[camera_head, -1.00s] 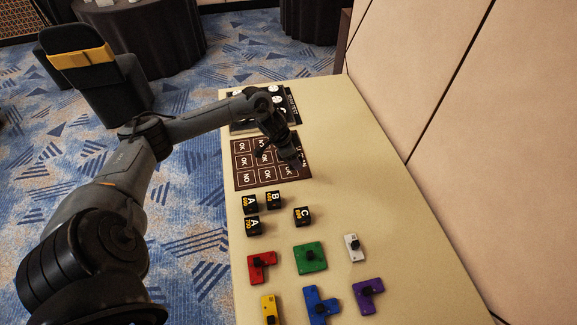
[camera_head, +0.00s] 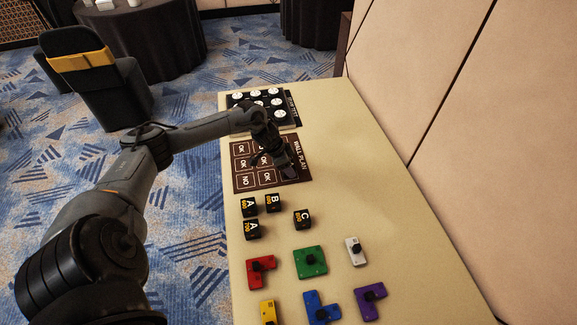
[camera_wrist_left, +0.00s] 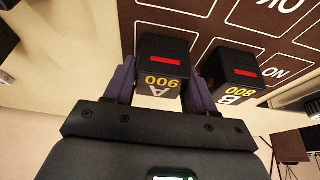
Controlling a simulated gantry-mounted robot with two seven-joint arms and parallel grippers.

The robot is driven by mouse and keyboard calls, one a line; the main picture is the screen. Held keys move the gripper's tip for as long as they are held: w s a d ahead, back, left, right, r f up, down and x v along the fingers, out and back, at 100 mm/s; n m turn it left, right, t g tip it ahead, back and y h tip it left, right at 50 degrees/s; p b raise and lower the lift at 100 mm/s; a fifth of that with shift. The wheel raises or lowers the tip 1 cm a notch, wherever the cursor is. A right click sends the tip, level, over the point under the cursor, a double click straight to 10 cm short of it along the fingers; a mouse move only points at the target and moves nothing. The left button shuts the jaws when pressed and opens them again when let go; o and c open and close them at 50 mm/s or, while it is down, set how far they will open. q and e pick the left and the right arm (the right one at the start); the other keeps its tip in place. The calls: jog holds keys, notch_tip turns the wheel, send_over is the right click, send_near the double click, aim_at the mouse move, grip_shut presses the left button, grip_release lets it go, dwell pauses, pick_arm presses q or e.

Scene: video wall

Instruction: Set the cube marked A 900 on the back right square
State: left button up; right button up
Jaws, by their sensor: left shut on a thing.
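My left gripper (camera_wrist_left: 163,78) is shut on the black cube marked A 900 (camera_wrist_left: 161,64), with a purple finger on each side of it. The cube has a red bar on its top face. In the head view the left gripper (camera_head: 286,168) is over the right part of the brown mat (camera_head: 240,184), and the arm hides the held cube and several squares. A cube marked B 800 (camera_wrist_left: 234,72) stands close beside the right finger in the wrist view, on the mat. I cannot tell whether the held cube touches the mat.
Several black lettered cubes, among them one marked C (camera_head: 302,219), stand in front of the mat. Nearer lie coloured pieces, such as a red one (camera_head: 258,268) and a green one (camera_head: 304,264). A black board (camera_head: 290,112) with white discs lies behind. The table's right side (camera_head: 375,190) is clear.

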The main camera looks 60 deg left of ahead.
pick_arm(q)
jog(key=shift+f, duration=0.15)
jog(key=o, duration=1.1)
jog(key=shift+c, duration=0.2)
pick_arm(e)
jog(key=shift+a, duration=0.1)
pick_arm(q)
jog(key=shift+s+r, duration=0.1)
jog(key=shift+r, duration=0.3)
pick_arm(e)
jog(key=shift+r, duration=0.1)
pick_arm(q)
jog(key=p+v, duration=0.3)
jog(key=v, duration=0.8)
jog(key=shift+r, duration=0.25)
pick_arm(e)
notch_tip(320, 180, up, 3)
jog(key=shift+r, duration=0.15)
